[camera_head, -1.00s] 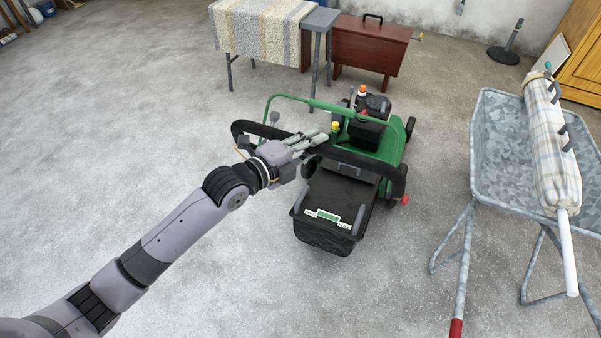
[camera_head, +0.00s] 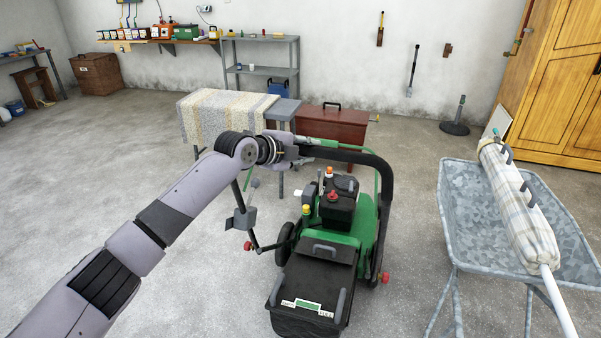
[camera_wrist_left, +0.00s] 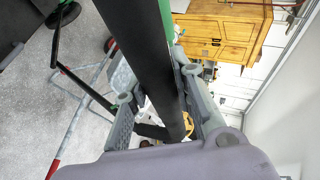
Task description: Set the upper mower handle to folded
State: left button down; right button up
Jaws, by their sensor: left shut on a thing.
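The green mower (camera_head: 335,215) stands on the concrete floor with its black grass bag (camera_head: 312,290) toward me. Its upper handle (camera_head: 385,190) is a black bar standing up above the mower, with its crossbar high over the engine. A thin green bar (camera_head: 345,146) runs close to the crossbar. My left gripper (camera_head: 296,152) is at the left part of the crossbar, shut on it. In the left wrist view the black bar (camera_wrist_left: 145,50) passes between the two fingers. The far fingertips are partly hidden by the bar. My right gripper is not in view.
A galvanized wheelbarrow (camera_head: 455,215) with a wrapped long bundle (camera_head: 515,205) stands at the right. Behind the mower are a cloth-covered table (camera_head: 215,115) and a dark red chest (camera_head: 335,128). The floor at left is clear.

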pick_arm(q)
jog(key=shift+w+d+r+b, duration=0.25)
jog(key=shift+w+b, duration=0.2)
jog(key=shift+w, duration=0.25)
jog(key=shift+w+d+r+b, duration=0.25)
jog(key=shift+w+b, duration=0.15)
jog(key=shift+w, duration=0.3)
jog(key=shift+w+d+r+b, duration=0.25)
jog(key=shift+w+b, duration=0.2)
jog(key=shift+w, duration=0.25)
jog(key=c, duration=1.3)
grip_release()
jog(key=shift+f, duration=0.15)
jog(key=shift+c, duration=0.2)
jog(key=shift+a+f, duration=0.1)
jog(key=v, duration=1.2)
